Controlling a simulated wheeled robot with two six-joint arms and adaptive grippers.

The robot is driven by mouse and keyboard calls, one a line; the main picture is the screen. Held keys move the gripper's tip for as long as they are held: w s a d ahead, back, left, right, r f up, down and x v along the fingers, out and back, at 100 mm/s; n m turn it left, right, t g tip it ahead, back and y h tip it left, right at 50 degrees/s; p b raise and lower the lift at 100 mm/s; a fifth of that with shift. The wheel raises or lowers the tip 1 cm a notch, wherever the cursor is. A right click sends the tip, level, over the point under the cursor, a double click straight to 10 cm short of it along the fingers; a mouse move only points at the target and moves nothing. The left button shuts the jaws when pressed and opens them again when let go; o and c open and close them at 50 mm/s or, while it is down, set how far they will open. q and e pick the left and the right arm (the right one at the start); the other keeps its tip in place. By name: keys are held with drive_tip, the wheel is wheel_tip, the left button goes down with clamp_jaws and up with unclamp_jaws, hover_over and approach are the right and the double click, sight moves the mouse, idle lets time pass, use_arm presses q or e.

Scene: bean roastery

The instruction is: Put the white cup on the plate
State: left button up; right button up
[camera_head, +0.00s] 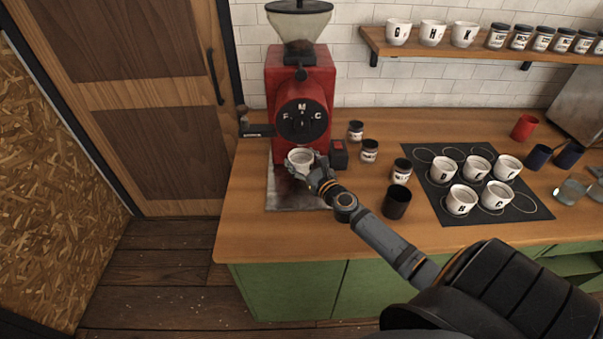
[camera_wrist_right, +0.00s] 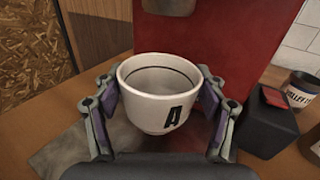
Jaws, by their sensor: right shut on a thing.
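A white cup (camera_wrist_right: 150,108) with a black letter A fills the middle of the right wrist view. It also shows in the head view (camera_head: 299,156), in front of the red grinder. My right gripper (camera_head: 309,170) has its two fingers on either side of the cup and is shut on it. The cup is upright, over the grey metal plate (camera_head: 288,201) below the grinder. I cannot tell whether the cup's bottom touches the plate. My left gripper is not in view.
The red grinder (camera_head: 288,79) stands right behind the cup. Small jars (camera_head: 369,150) and a dark cup (camera_head: 397,202) stand to the right. A black mat (camera_head: 523,211) holds several white cups. A shelf (camera_head: 400,45) hangs above.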

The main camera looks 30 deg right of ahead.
wheel_tip(320, 180, down, 4)
drive_tip(key=b, duration=0.3)
drive_tip(key=shift+w+f+b, duration=0.1)
drive_tip(key=shift+f+b, duration=0.05)
drive_tip(key=shift+b, duration=0.25)
drive_tip(key=o, duration=1.4)
drive_tip(key=shift+o, duration=0.2)
drive_tip(key=shift+r, duration=0.2)
drive_tip(key=s, duration=0.2)
drive_tip(key=s+b, duration=0.1)
drive_tip(key=s, duration=0.3)
drive_tip(key=shift+a+f, duration=0.1)
drive_tip(key=shift+f, duration=0.2)
drive_tip(key=s, duration=0.4)
drive_tip(key=shift+s+a+r, duration=0.1)
drive_tip(key=shift+s+r, duration=0.15)
drive_tip(key=shift+r, duration=0.05)
drive_tip(key=shift+s, duration=0.75)
